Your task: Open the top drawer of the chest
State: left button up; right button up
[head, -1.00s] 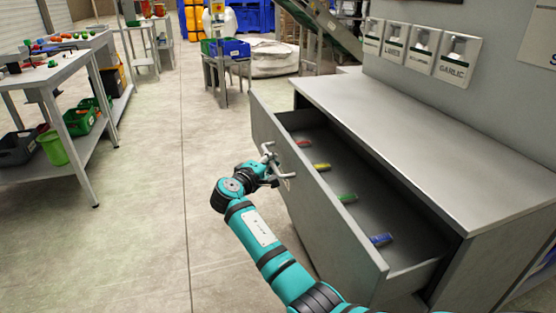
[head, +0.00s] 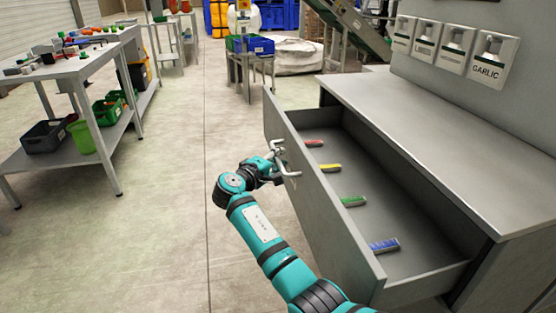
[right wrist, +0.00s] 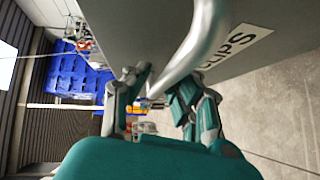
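The grey chest (head: 420,130) stands at the right in the head view. Its top drawer (head: 335,225) is pulled well out, with the inside showing. Red (head: 314,143), yellow (head: 331,168), green (head: 352,201) and blue (head: 384,246) pieces lie spaced along its floor. My right gripper (head: 276,162) is at the drawer's outer face, its fingers around the metal handle. The right wrist view shows the handle (right wrist: 200,45) running down between the fingers (right wrist: 160,95), beside a label (right wrist: 238,48) ending in "LIPS". My left gripper is not in view.
Dispensers (head: 455,48), one labelled GARLIC, hang on the panel above the chest. At the left stands a workbench (head: 95,62) with bins on its lower shelf. A small stand with a blue crate (head: 250,45) is farther back. Floor left of my arm is clear.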

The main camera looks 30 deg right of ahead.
jog(key=shift+o, duration=0.8)
jog(key=shift+f, duration=0.1)
jog(key=v, duration=1.2)
